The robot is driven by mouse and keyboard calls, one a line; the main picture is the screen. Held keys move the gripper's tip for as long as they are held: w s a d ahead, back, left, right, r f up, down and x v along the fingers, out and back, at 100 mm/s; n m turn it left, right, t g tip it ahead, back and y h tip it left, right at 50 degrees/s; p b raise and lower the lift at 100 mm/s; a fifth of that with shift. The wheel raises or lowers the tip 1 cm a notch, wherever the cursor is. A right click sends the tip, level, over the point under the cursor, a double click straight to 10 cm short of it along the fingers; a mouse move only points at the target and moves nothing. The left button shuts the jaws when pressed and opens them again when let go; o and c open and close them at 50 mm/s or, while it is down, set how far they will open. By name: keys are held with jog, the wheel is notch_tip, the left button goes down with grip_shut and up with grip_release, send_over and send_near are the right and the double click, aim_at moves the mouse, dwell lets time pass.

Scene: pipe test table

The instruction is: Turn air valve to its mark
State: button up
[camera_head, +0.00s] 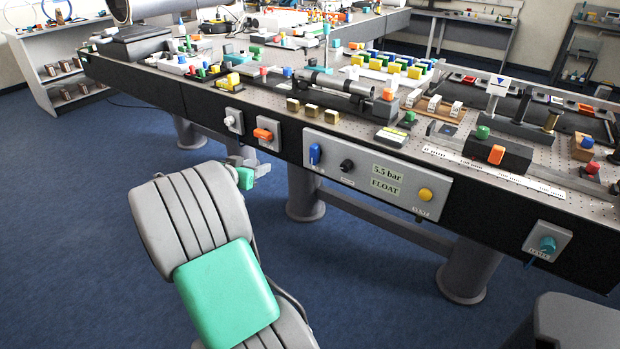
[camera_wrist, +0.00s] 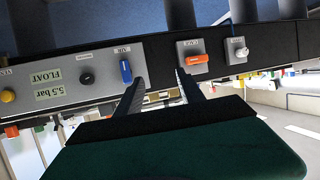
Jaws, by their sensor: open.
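The air valve (camera_head: 315,153) is a blue lever handle at the left end of the grey panel on the table's front face. It points up and down in the head view. In the upside-down wrist view the blue handle (camera_wrist: 125,71) is just left of my left finger, with a small label at its end. I cannot make out its mark. My gripper (camera_wrist: 161,78) is open and empty, with dark fingers apart. In the head view my gripper (camera_head: 252,168) is in front of the table edge, left of the blue handle.
An orange handle (camera_head: 264,134) and a white knob (camera_head: 233,120) sit on separate plates left of the valve. The panel also has a black knob (camera_head: 346,165), a "5.5 bar FLOAT" display (camera_head: 387,179) and a yellow button (camera_head: 425,194). The floor before the table is clear.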

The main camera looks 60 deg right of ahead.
aim_at(312, 152)
jog(key=s+d+f+m+g+h, duration=0.1)
jog(key=s+d, duration=0.2)
jog(key=d, duration=0.2)
jog(key=s+d+m+g+h+b, duration=0.1)
jog(key=s+d, duration=0.2)
jog(key=d, duration=0.3)
jog(key=s+d+f+m+g+h+b, duration=0.1)
jog(key=s+d+h, duration=0.1)
jog(key=d, duration=0.4)
jog(key=shift+s+d+f+g, duration=0.15)
jog(key=shift+s+f+g, duration=0.25)
jog(key=shift+s, duration=0.2)
jog(key=shift+r, duration=0.1)
grip_shut()
